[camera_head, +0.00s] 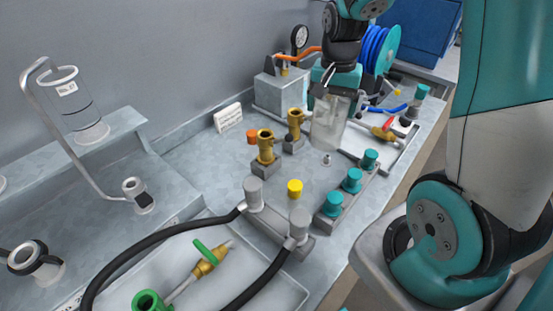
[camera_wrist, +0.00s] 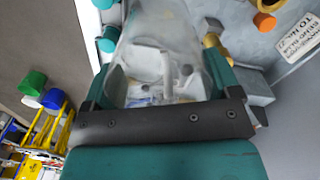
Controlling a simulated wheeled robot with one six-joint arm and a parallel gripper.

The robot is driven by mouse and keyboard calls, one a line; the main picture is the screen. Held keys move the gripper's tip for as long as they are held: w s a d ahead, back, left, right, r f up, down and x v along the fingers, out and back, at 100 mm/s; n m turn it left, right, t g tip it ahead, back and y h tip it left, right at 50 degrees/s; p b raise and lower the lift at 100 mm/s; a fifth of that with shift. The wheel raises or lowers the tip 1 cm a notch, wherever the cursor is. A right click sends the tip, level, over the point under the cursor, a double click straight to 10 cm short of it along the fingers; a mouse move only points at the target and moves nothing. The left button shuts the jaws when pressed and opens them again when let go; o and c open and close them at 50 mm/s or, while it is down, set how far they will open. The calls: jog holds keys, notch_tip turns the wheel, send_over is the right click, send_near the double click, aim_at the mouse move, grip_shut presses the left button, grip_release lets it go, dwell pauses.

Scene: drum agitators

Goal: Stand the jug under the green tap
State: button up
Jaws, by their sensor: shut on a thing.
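A clear, translucent jug (camera_head: 328,124) is upright at the far part of the bench. My gripper (camera_head: 334,93) is shut on its upper part from behind. I cannot tell whether its base touches the bench. In the wrist view the jug (camera_wrist: 165,35) fills the space between the jaws of my gripper (camera_wrist: 163,85). A brass tap with a green handle (camera_head: 207,258) is at the near left, over a pale tray.
Brass fittings (camera_head: 265,150) stand left of the jug. A row of teal-capped posts (camera_head: 352,181) lines the right edge. A grey block with black hoses (camera_head: 276,232) and a yellow cap (camera_head: 295,187) stand between jug and green tap. A grey box with gauge (camera_head: 281,92) is behind.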

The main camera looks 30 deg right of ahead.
jog(key=w+a+f+p, duration=0.1)
jog(key=w+f+p, duration=0.2)
jog(key=f, duration=1.1)
jog(key=shift+w+a+f+p, duration=0.15)
jog(key=shift+w+f+p, duration=0.25)
jog(key=shift+p, duration=0.1)
jog(key=o, duration=0.8)
